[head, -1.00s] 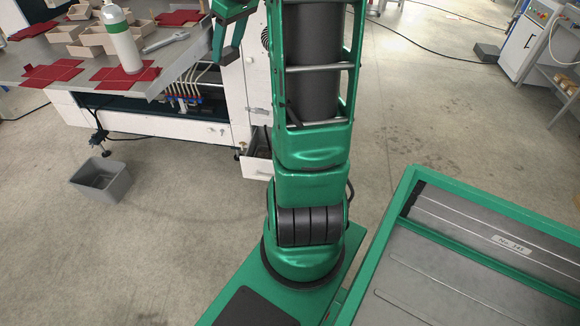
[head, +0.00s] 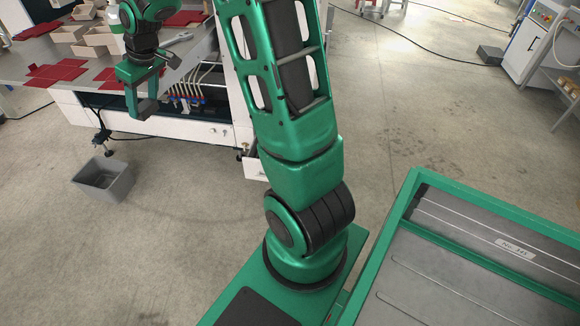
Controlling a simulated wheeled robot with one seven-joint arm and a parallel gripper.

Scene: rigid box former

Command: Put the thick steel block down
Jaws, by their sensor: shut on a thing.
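My gripper (head: 143,96) is at the upper left of the head view, in front of the near edge of the work table (head: 92,74). It is shut on a small dark grey piece, which I take to be the thick steel block (head: 145,108). The block is small in the picture and partly covered by the green fingers. It appears held in the air, apart from the table.
Red flat blanks (head: 52,75) and several open tan boxes (head: 100,38) lie on the table. A wrench (head: 177,40) lies behind my gripper. A white bottle (head: 113,18) is partly hidden by my arm. A grey bin (head: 103,180) stands on the clear floor.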

